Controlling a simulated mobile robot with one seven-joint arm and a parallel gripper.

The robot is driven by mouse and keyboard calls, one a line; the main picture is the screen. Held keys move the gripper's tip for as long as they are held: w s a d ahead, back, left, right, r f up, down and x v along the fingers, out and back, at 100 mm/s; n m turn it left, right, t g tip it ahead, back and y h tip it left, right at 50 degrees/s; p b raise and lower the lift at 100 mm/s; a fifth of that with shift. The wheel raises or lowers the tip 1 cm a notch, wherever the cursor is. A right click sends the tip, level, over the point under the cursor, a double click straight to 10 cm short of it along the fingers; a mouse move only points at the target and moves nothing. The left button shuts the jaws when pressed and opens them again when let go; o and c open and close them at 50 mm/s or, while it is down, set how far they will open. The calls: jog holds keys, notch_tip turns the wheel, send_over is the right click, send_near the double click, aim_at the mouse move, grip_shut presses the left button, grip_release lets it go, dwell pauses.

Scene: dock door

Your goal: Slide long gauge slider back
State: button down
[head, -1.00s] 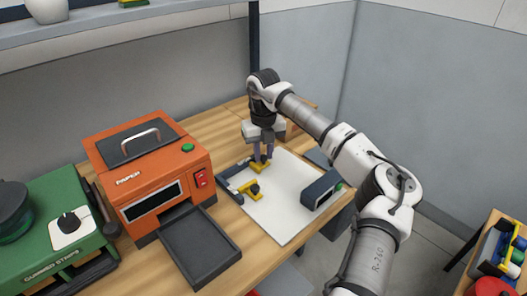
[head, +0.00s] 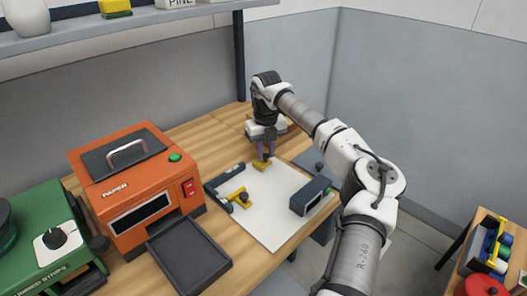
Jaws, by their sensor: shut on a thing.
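My gripper (head: 265,154) points down at the back edge of the white board (head: 265,213). It is shut on a yellow slider (head: 261,164), mostly visible below the fingers. A dark gauge rail (head: 226,174) runs along the board's back left edge. The slider stands to the right of the visible rail end, and I cannot tell how they join. A second yellow slider (head: 238,197) with a dark knob lies further forward, by the dark bar (head: 217,200) at the board's left.
An orange paper machine (head: 130,185) and its dark tray (head: 189,254) stand left of the board. A dark block (head: 310,196) sits on the board's right side. A green machine (head: 45,235) is far left. A grey wall is behind, with a shelf (head: 150,22) above.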

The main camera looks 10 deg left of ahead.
jog(key=c, duration=1.2)
grip_release()
jog(key=shift+w+d, duration=0.15)
jog(key=shift+w, duration=0.1)
notch_tip(320, 180, up, 14)
jog(key=b, duration=0.2)
